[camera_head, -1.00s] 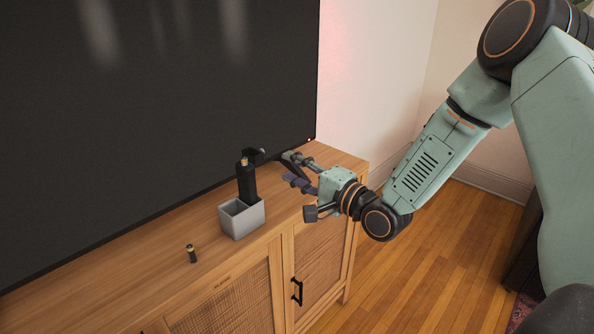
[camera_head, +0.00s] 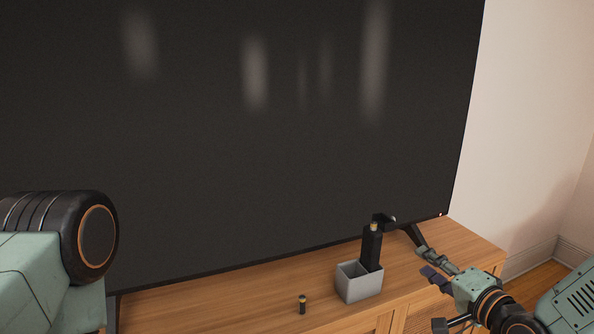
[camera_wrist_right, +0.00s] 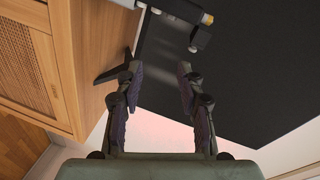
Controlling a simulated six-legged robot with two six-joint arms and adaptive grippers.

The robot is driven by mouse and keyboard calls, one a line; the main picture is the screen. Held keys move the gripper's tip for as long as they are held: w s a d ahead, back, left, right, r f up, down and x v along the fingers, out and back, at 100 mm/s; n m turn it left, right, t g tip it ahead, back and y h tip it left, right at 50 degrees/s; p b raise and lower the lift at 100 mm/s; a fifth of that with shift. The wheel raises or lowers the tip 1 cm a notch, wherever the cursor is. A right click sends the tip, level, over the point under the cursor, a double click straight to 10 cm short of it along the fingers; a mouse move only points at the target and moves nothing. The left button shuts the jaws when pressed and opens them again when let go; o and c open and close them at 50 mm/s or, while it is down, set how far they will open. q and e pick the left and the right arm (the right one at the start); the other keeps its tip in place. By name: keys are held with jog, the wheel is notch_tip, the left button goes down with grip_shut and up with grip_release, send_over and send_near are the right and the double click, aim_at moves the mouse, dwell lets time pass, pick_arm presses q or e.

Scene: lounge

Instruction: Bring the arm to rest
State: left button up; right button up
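My right gripper (camera_head: 424,262) reaches in from the right in the head view, near the right end of the wooden cabinet. In the right wrist view its two fingers (camera_wrist_right: 160,82) are apart with nothing between them. It is to the right of the grey open box (camera_head: 358,286) and apart from it. A black upright device (camera_head: 371,248) stands in the box, with a brass-coloured tip at its top. Part of a dark device (camera_wrist_right: 190,20) shows beyond the fingertips in the wrist view. My left gripper is out of view; only part of my left arm shows at the left edge.
A small black and brass battery (camera_head: 302,304) stands on the wooden cabinet (camera_head: 250,293) left of the box. A large dark television (camera_head: 270,140) rises close behind. The floor is open to the right of the cabinet.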

jog(key=s+a+f+n+g+h, duration=0.35)
jog(key=s+f+n+g, duration=0.45)
jog(key=s+f, duration=0.9)
jog(key=s+a+f+n+g, duration=0.1)
jog(key=s+f+g, duration=0.2)
jog(key=s, duration=0.7)
jog(key=s+a+f+n+g, duration=0.1)
jog(key=s+f+g, duration=0.3)
jog(key=s, duration=0.7)
notch_tip(320, 180, down, 2)
jog(key=shift+f+n+g+h, duration=0.25)
jog(key=shift+n+g+h, duration=0.05)
jog(key=shift+h, duration=0.15)
jog(key=shift+w+a, duration=0.1)
jog(key=shift+a, duration=0.05)
